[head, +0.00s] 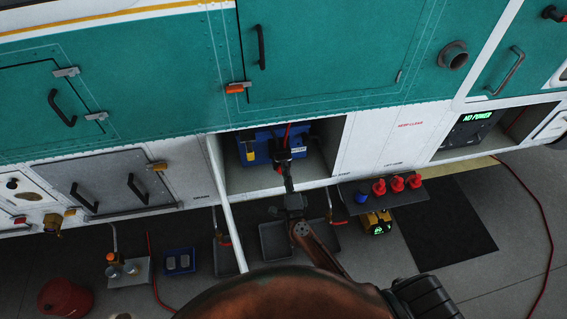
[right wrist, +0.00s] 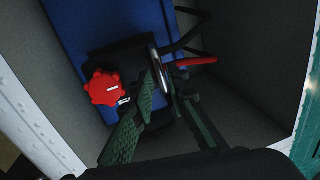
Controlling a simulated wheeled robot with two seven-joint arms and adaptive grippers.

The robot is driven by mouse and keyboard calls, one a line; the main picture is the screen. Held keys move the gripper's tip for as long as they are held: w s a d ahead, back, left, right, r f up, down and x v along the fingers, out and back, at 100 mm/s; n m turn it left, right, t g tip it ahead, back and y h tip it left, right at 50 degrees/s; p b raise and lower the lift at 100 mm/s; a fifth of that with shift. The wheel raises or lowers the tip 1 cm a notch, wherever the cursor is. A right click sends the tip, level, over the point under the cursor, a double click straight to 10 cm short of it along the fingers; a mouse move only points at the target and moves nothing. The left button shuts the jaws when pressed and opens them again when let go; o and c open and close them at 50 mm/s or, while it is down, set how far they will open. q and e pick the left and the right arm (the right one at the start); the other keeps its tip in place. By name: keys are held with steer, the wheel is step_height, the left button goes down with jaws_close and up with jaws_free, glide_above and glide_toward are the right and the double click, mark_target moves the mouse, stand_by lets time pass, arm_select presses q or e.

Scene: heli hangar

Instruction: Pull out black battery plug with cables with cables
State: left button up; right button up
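The blue battery (head: 266,143) sits in an open white compartment low in the vehicle's side. In the right wrist view the battery (right wrist: 66,36) shows with a red knob (right wrist: 103,87) on its top. The black plug (right wrist: 158,62) is seen nearly edge-on, with dark cables and a red one (right wrist: 195,61) beside it. My right gripper (right wrist: 163,80) is inside the compartment, its green-padded fingertips close together at the plug. Whether they grip it or only stand around it is unclear. In the head view my right gripper (head: 283,162) hides part of the battery front. My left gripper does not show.
The compartment walls are close on both sides, and an open white door (head: 232,231) stands at its left. Below, a small shelf holds red caps (head: 397,183) and a blue one. Grey trays (head: 275,240) and a yellow unit (head: 377,223) stand on the floor.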

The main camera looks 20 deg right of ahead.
steer(key=v, duration=0.8)
steer(key=shift+s, duration=0.35)
steer(key=shift+a+f, duration=0.1)
steer(key=s+d+f+n+g+y, duration=0.1)
steer(key=s+f+n+g+y, duration=0.3)
steer(key=f, duration=0.9)
steer(key=s+d+f+n+g+h+b, duration=0.1)
steer(key=s+f+n, duration=0.4)
steer(key=f, duration=0.8)
steer(key=s+d+f+n+g+y, duration=0.1)
steer(key=s+f+n+g+y, duration=0.3)
steer(key=f, duration=0.9)
steer(key=s+d+f+n+g+h, duration=0.1)
steer(key=s+f, duration=0.5)
steer(key=s, duration=0.6)
steer(key=s+d+f+n+g+h+b, duration=0.1)
steer(key=s+d+f+n+g, duration=0.3)
steer(key=s+f, duration=0.3)
steer(key=s+d+f+n+g+h, duration=0.1)
steer(key=s+f, duration=0.6)
steer(key=s, duration=1)
steer(key=d+n+g, duration=0.1)
steer(key=n+g, duration=0.1)
steer(key=g, duration=0.1)
steer(key=shift+s+d+n+g+h, duration=0.15)
steer(key=shift+d+n+g+h, duration=0.15)
steer(key=shift+h, duration=0.1)
